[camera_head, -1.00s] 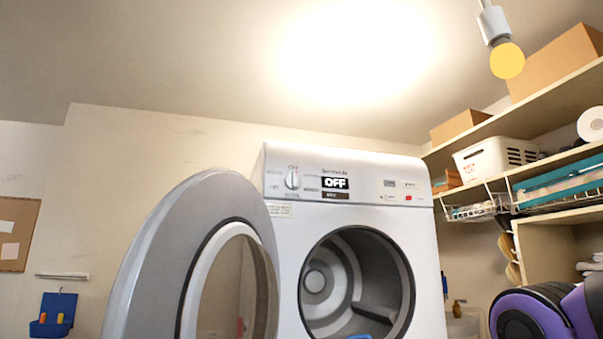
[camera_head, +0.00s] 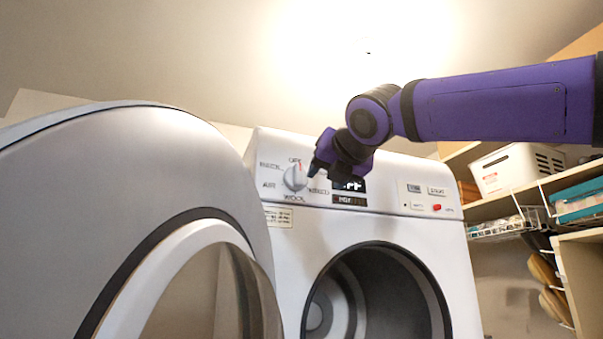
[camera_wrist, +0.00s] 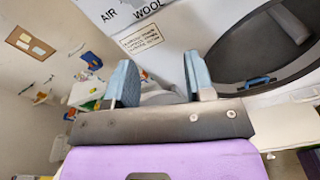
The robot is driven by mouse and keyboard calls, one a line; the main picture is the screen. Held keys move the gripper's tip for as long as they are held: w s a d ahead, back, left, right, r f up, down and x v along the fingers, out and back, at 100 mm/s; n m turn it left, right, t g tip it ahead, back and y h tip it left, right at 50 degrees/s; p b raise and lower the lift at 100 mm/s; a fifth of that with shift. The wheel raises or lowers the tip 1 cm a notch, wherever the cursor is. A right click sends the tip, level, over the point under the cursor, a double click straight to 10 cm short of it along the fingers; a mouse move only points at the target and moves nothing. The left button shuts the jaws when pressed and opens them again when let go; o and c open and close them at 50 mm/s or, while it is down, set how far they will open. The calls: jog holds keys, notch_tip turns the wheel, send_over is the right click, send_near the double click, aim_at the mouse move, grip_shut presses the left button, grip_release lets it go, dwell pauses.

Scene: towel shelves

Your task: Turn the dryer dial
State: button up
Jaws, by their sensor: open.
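The dryer (camera_head: 390,228) is white, with its control panel along the top front. The round white dial (camera_head: 295,177) is at the panel's left, ringed by printed labels, with a red mark at its top. My gripper (camera_head: 322,168) is open and empty just right of the dial; I cannot tell if it touches. The display (camera_head: 350,184) is partly hidden behind my gripper, with "FF" showing. In the wrist view, my open fingers (camera_wrist: 160,78) point toward the panel's lower edge, below the "AIR" and "WOOL" labels. The dial itself is not clearly visible there.
The dryer's round door (camera_head: 140,190) stands open and fills the left side. The drum opening (camera_head: 385,295) is below the panel. Shelves with a white basket (camera_head: 515,168) stand at the right. A blue object (camera_wrist: 257,81) lies at the drum opening.

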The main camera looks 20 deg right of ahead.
aim_at(300, 172)
notch_tip(300, 172, up, 5)
jog(key=a+n+t, duration=0.1)
jog(key=n, duration=0.3)
jog(key=w, duration=1.1)
jog(key=shift+a+f, duration=0.1)
jog(key=shift+f, duration=0.05)
grip_shut()
